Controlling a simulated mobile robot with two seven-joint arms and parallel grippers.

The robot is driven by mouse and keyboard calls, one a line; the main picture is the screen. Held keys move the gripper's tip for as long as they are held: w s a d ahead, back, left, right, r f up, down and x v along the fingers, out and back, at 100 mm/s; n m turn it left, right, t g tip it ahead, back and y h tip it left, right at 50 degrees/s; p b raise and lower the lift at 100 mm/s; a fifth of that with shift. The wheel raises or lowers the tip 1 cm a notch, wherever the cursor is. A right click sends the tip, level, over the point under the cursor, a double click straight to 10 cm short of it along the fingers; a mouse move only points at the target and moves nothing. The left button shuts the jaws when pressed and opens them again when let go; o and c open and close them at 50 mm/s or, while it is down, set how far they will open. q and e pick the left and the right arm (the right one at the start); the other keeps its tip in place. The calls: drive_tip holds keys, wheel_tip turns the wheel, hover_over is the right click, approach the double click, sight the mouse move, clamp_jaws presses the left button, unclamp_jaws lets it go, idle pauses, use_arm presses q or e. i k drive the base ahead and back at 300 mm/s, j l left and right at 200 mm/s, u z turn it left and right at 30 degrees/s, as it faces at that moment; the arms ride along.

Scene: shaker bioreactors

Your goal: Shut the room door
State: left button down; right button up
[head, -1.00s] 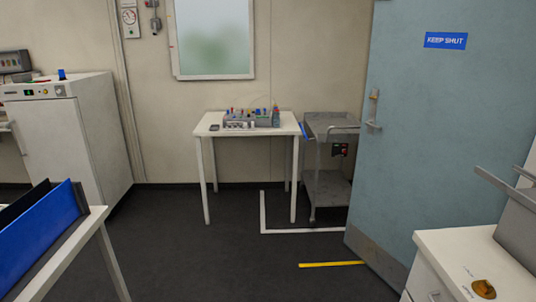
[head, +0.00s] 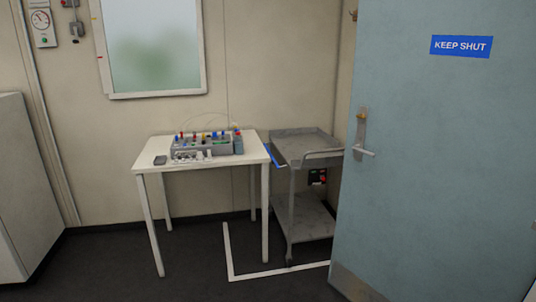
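The room door (head: 430,170) is a pale blue panel on the right of the head view, standing ajar at an angle into the room. It bears a blue "KEEP SHUT" sign (head: 461,46). A metal lever handle (head: 363,151) on a plate is near its left edge. A grey kick plate (head: 356,286) runs along its bottom. The doorway behind it is hidden. Neither of my grippers shows in this view.
A grey two-shelf trolley (head: 303,148) stands just left of the door's edge, by a white floor line (head: 280,272). A white table (head: 200,165) holds a rack of coloured-capped items (head: 207,146). A white cabinet (head: 20,180) is at far left. Dark floor in front is clear.

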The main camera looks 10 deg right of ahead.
sight(444, 209)
drive_tip(key=i+z, duration=0.35)
drive_tip(key=i, duration=0.25)
drive_tip(key=i+j+z, duration=0.15)
drive_tip(key=i+z, duration=0.2)
drive_tip(key=i, duration=0.25)
